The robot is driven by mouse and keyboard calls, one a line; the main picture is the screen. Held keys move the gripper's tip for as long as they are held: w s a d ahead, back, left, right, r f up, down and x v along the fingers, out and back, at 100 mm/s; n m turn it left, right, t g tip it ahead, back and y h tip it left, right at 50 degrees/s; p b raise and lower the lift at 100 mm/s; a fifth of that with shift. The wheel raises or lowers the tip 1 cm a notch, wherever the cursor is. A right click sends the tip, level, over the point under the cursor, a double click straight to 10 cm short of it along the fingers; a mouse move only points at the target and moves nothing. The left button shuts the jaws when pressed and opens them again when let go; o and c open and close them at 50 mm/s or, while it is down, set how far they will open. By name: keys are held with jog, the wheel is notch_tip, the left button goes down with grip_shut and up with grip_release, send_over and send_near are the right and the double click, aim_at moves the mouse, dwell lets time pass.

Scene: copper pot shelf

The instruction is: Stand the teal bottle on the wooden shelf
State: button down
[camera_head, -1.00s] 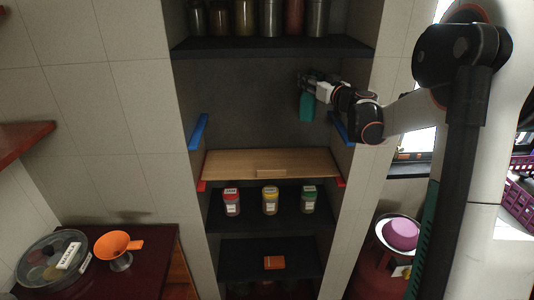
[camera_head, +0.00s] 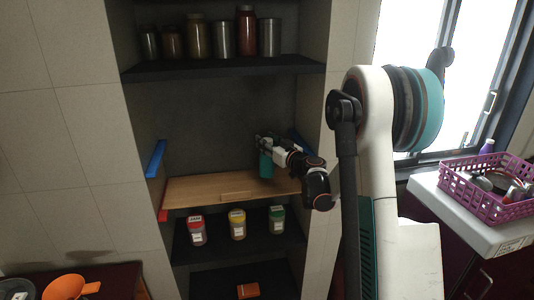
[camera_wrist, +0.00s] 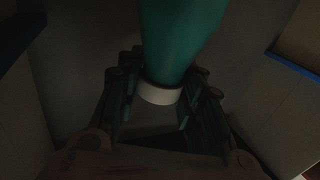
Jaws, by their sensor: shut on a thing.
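The teal bottle (camera_head: 266,165) hangs upright below my gripper (camera_head: 264,142) in the head view. Its lower end overlaps the back right part of the wooden shelf (camera_head: 205,188); I cannot tell whether it touches the board. In the wrist view the teal bottle (camera_wrist: 180,38) has a white band at its near end. The fingers of my gripper (camera_wrist: 158,108) close around it there. The wooden shelf is a bare, light brown board in the dark niche.
A dark shelf (camera_head: 225,68) with several jars is above. Blue brackets stand at the left (camera_head: 154,158) and right (camera_head: 299,141) walls. Below are jars with a red lid (camera_head: 196,230), a yellow lid (camera_head: 237,224) and a green lid (camera_head: 277,219). The board's left side is free.

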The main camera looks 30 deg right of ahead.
jog(key=shift+f+b, duration=0.35)
jog(key=shift+f, duration=1.5)
jog(key=shift+f, duration=0.1)
jog(key=c, duration=1.1)
grip_release()
jog(key=s+d+p, duration=0.1)
jog(key=s, duration=1.1)
jog(key=shift+d, duration=0.15)
